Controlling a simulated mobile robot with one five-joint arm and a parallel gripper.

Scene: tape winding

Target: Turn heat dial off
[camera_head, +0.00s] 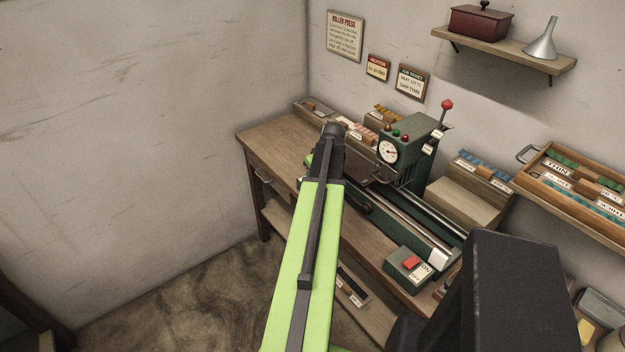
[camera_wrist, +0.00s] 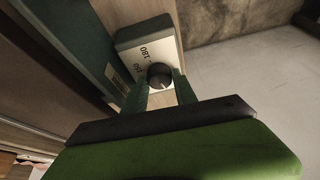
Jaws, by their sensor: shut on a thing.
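The heat dial is a dark round knob (camera_wrist: 160,76) on a pale plate (camera_wrist: 138,42) with numbers; "180" and what looks like "150" are readable in the wrist view. My gripper (camera_wrist: 161,86) is shut on the knob, its two green fingers on either side of it. The knob's pointer mark cannot be read clearly. In the head view my green arm reaches to the left end of the green roller press (camera_head: 402,150), and the dial is hidden behind the arm.
The press stands on a wooden bench (camera_head: 268,132) against the wall. A control box with a red switch (camera_head: 411,262) sits at its front right. Card trays and a wooden rack (camera_head: 560,165) stand along the back. A shelf (camera_head: 505,48) hangs above.

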